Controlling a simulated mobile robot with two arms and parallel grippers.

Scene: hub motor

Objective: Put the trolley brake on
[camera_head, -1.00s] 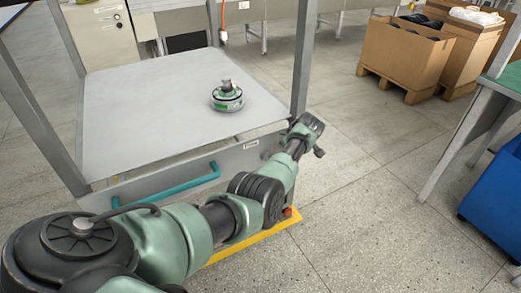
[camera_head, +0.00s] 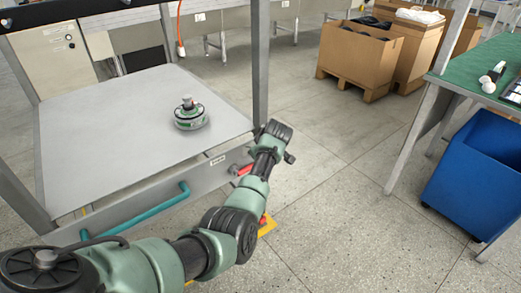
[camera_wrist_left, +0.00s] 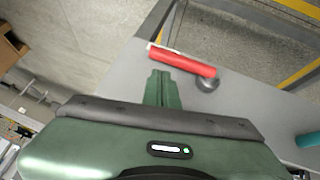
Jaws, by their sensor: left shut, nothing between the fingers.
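The trolley (camera_head: 110,110) stands on the left with a grey top and a teal handle (camera_head: 140,212). A small label (camera_head: 217,160) is on its front panel. A red brake lever (camera_head: 243,170) shows beside that label, partly hidden by my left arm. In the left wrist view the red lever (camera_wrist_left: 185,60) runs across the grey panel, slightly tilted, near a round grey pivot (camera_wrist_left: 207,84). My left gripper (camera_wrist_left: 162,76) is shut and empty, its fingertips close beside the lever. I cannot tell whether they touch it. My right gripper is not in view.
A round green-and-grey hub motor (camera_head: 190,115) sits on the trolley top. A trolley post (camera_head: 260,65) rises near my left wrist. A blue bin (camera_head: 480,170) and a green-topped table (camera_head: 480,75) stand right. Cardboard boxes (camera_head: 355,58) are behind. The middle floor is clear.

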